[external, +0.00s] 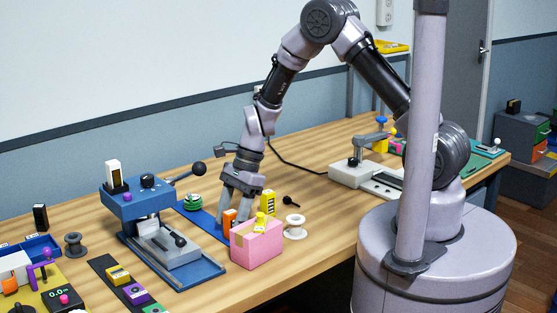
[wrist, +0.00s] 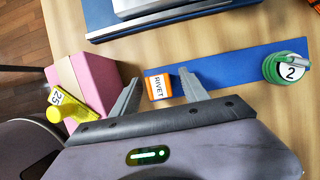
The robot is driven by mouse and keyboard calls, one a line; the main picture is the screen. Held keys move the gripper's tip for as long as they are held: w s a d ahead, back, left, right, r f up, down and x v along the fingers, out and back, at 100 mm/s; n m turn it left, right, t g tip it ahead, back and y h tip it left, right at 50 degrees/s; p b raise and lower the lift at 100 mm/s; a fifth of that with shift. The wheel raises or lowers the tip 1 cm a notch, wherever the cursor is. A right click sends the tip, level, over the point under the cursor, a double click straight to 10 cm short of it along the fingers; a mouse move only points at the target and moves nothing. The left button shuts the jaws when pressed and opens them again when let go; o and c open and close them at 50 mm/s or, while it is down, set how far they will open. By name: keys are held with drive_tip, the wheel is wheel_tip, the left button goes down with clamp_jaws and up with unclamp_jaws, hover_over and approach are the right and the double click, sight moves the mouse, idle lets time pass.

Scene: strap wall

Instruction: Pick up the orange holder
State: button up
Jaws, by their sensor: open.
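The orange holder (wrist: 169,87) is a small block with a white label reading RIVET. It sits at the left end of a blue strip (wrist: 225,62) in the wrist view. In the external view the orange holder (external: 229,217) stands just behind the pink box. My gripper (wrist: 159,77) is open, with one finger on each side of the holder and visible gaps between. In the external view my gripper (external: 236,207) points down over the holder, low near the table, and partly hides the strip.
A pink box (external: 258,247) stands close in front, with a yellow piece (wrist: 58,112) marked 25 on it. A green roll (wrist: 290,70) marked 2 sits at the strip's other end. A blue press (external: 142,203) stands to the left. A white spool (external: 295,226) lies right of the box.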

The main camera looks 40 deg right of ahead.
drive_tip(key=shift+f, duration=0.1)
drive_tip(key=shift+c, duration=1.3)
clamp_jaws()
